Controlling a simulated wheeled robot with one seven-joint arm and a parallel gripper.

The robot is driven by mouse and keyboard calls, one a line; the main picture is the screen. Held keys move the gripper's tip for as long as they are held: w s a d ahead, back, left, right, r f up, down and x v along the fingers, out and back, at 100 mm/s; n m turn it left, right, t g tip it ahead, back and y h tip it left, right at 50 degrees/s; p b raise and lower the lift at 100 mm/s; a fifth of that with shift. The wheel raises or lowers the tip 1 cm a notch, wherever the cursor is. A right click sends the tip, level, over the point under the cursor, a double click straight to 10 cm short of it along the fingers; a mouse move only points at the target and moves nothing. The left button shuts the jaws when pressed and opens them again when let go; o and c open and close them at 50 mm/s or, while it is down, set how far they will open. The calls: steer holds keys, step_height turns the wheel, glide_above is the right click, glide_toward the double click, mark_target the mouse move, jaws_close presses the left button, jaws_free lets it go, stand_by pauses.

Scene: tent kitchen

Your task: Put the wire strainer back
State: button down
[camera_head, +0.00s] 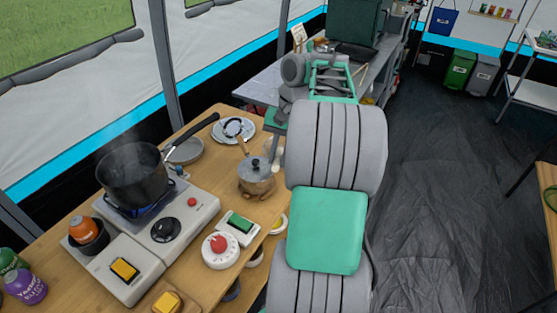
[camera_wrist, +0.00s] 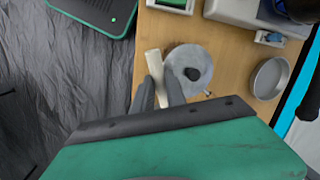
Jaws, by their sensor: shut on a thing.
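My gripper (camera_wrist: 162,84) shows in the wrist view with its two dark fingers close together over the table's edge. It is shut on a pale rod-like handle (camera_wrist: 154,66), which looks like the wire strainer's; no mesh shows clearly. Beside it is a small lidded pot (camera_wrist: 188,66) with a dark knob. My arm covers most of the gripper there.
A steaming black pan (camera_head: 135,182) sits on the stove (camera_head: 188,204), its long handle reaching up and right. Plates (camera_head: 246,136) lie behind the small pot. The floor (camera_head: 440,190) at right is clear.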

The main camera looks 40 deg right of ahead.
steer(key=c, duration=1.4)
jaws_free()
steer(key=shift+o, duration=0.2)
steer(key=w+p+v, duration=0.1)
steer(key=p+v, duration=0.8)
steer(key=v, duration=0.3)
steer(key=w+a+r+n, duration=0.2)
steer(key=a+n, duration=0.2)
steer(key=a, duration=1.2)
steer(key=s+a+f+n+t+h, duration=0.2)
steer(key=s+a+f+n, duration=0.4)
steer(key=s+a, duration=0.3)
steer(key=a, duration=0.2)
steer(key=shift+s+a+t, duration=0.25)
steer(key=shift+a+t, duration=0.05)
steer(key=shift+t, duration=0.1)
steer(key=shift+f, duration=0.1)
